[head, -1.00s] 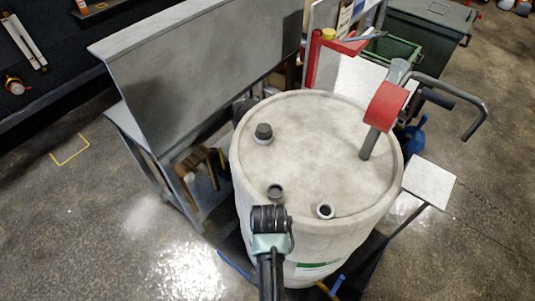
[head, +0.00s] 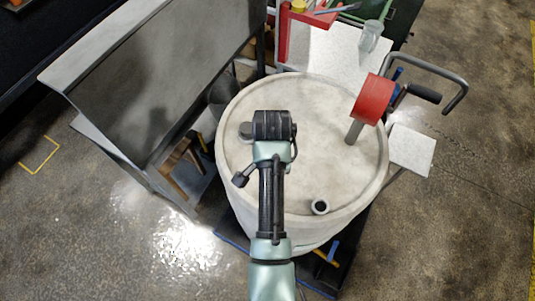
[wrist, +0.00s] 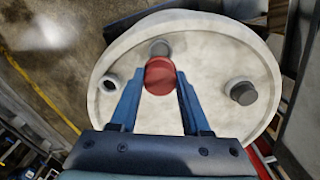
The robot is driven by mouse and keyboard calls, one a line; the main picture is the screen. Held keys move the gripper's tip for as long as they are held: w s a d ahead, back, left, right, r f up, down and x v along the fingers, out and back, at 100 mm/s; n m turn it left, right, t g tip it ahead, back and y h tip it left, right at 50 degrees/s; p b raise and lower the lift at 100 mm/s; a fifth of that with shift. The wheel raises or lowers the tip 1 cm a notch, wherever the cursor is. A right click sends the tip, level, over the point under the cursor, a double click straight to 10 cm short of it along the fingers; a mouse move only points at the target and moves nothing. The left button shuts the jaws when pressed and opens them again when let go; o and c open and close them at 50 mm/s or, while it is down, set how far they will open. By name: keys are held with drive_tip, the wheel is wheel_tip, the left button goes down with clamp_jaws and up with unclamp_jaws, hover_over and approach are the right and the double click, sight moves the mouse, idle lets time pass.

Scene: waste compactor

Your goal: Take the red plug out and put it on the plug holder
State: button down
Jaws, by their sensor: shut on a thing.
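The red plug (wrist: 160,77) sits between the two blue fingertips of my gripper (wrist: 159,84) in the wrist view. My gripper is shut on it, over the white drum (head: 285,180). A grey neck (wrist: 160,48) on the drum top shows just beyond the plug and partly overlaps it in the picture. I cannot judge the gap between them. In the head view, my arm hides the plug and this neck, and the fingertips do not show. I cannot tell for sure which thing is the plug holder.
The drum top also bears an open neck (head: 320,207), a grey cap (wrist: 242,92) and a pump with a red cylinder (head: 373,99) and handle. A metal bench (head: 165,75) stands close on the left. A red frame (head: 284,35) stands behind. The floor at right is clear.

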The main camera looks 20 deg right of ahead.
drive_tip(key=shift+a+p, duration=0.1)
drive_tip(key=shift+p, duration=0.2)
drive_tip(key=shift+f, duration=0.15)
drive_tip(key=shift+f+b, duration=1.9)
drive_tip(key=shift+f, duration=0.85)
drive_tip(key=shift+p, duration=0.75)
drive_tip(key=shift+f+b, duration=0.9)
drive_tip(key=shift+f, duration=0.4)
drive_tip(key=shift+c, duration=1.4)
unclamp_jaws()
